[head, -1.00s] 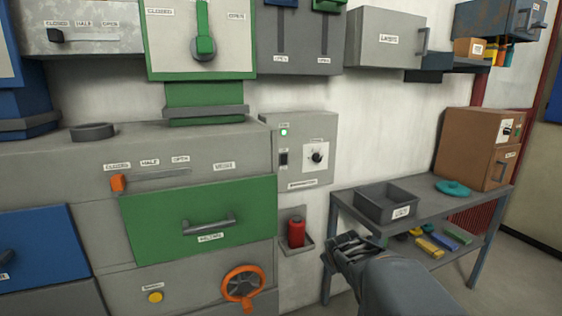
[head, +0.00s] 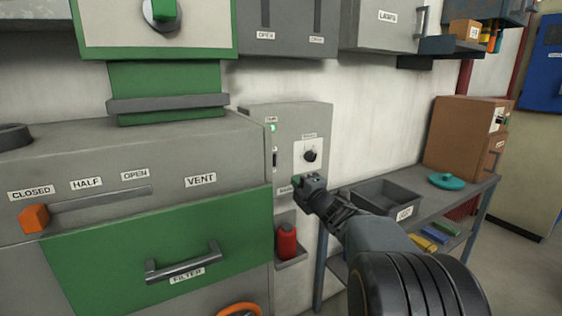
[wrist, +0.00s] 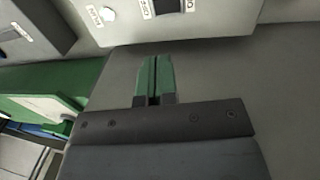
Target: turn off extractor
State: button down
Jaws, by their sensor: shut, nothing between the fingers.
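A grey control box (head: 318,125) hangs on the wall right of the green-fronted cabinet. It carries a lit green lamp (head: 273,128), a dark rocker switch (head: 275,160) at its left and a black knob (head: 310,156) on a white plate. The label along its bottom is partly hidden by my gripper (head: 306,181). My gripper is shut and empty, just in front of the box's lower edge in the head view. In the wrist view the green fingertips (wrist: 154,72) are together. The box (wrist: 222,18), lamp (wrist: 107,14) and switch (wrist: 168,5) show at the top edge there, apart from the fingertips.
A red bottle (head: 286,241) stands on a small wall shelf below the box. A table with a grey tray (head: 372,203), a teal lid (head: 446,181) and a brown cabinet (head: 462,142) is at the right. The filter drawer handle (head: 183,265) juts out at left.

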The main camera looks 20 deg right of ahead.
jog(key=shift+d, duration=0.15)
jog(key=p, duration=0.3)
send_near(274, 158)
jog(key=w, duration=0.5)
jog(key=w+a+r, duration=0.1)
jog(key=w, duration=0.1)
jog(key=shift+w, duration=0.3)
jog(key=shift+d, duration=0.1)
